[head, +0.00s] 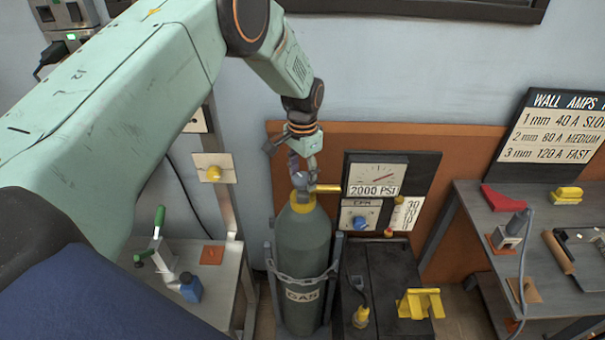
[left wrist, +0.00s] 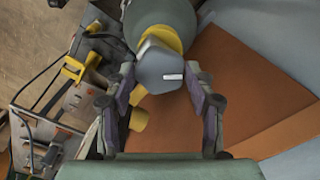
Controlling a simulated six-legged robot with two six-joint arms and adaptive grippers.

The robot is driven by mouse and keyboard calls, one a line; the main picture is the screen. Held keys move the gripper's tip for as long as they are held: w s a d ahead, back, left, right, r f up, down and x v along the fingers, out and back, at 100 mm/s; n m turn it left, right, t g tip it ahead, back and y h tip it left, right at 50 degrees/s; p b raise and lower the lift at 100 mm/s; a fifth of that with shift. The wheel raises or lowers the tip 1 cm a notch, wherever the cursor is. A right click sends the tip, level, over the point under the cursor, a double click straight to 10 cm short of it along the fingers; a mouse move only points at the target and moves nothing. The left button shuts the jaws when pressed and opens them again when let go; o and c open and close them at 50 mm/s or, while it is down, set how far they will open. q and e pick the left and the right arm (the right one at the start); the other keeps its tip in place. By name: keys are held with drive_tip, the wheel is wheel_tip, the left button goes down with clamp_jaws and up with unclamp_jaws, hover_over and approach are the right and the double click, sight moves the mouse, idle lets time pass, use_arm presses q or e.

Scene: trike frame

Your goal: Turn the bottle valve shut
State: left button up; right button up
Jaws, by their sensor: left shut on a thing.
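The dark green gas bottle (head: 301,245) stands upright behind a chain, with a yellow collar (head: 302,205) at its neck. Its valve knob (left wrist: 155,66) is grey and faceted, with a white mark pointing right in the left wrist view. My left gripper (head: 304,178) is at the top of the bottle, shut on the valve knob, with one finger on each side. In the head view the fingers partly hide the knob. My right gripper is not in view.
An orange-brown board (head: 335,140) stands behind the bottle. A dark cabinet with a yellow holder (head: 420,303) is to its right. A grey table (head: 480,212) stands at far right.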

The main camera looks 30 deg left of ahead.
sight(303, 178)
use_arm(q)
drive_tip(key=m, duration=0.4)
drive_tip(key=shift+f, duration=0.1)
drive_tip(key=shift+m, duration=1.8)
drive_tip(key=o, duration=1.2)
drive_tip(key=shift+w+d, duration=0.1)
drive_tip(key=shift+c, duration=0.2)
drive_tip(key=shift+r, duration=0.2)
wheel_tip(303, 178, up, 12)
drive_tip(key=shift+f, duration=0.2)
